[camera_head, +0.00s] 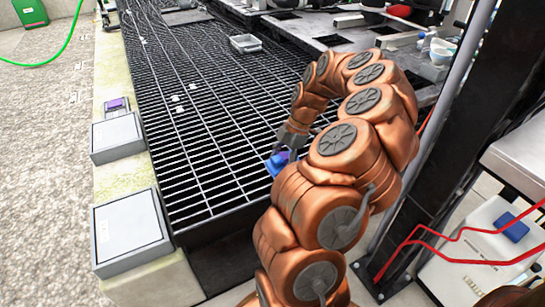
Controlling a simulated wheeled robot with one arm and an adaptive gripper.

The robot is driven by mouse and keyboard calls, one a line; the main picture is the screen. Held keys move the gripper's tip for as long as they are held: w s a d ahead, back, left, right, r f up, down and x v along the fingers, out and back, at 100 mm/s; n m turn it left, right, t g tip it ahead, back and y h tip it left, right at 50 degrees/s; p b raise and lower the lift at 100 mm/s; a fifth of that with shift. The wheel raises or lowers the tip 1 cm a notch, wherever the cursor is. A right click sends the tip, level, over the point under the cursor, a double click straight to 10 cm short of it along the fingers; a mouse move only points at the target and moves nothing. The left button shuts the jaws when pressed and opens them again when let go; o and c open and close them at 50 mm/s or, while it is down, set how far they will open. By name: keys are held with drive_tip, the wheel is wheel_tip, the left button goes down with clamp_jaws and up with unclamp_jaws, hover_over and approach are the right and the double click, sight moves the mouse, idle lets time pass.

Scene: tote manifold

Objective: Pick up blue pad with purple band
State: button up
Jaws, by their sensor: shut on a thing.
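A blue pad with a purple band (276,163) shows in the head view, just left of my arm's orange links. My gripper (284,151) reaches down to it and is shut on it. Part of the pad is hidden behind the gripper fingers and my arm. The pad is over the near part of the dark metal grating (205,150). I cannot tell whether it touches the grating or is held above it.
Grey boxes (130,228) (117,136) and a small box with a purple top (117,103) stand on the pale ledge at left. A grey tray (245,43) lies on the far grating. Another blue pad (512,226) lies on white equipment at right, near red cables.

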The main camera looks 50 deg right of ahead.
drive_tip(key=s+r+p, duration=0.1)
drive_tip(key=s, duration=0.9)
drive_tip(key=shift+s, duration=0.35)
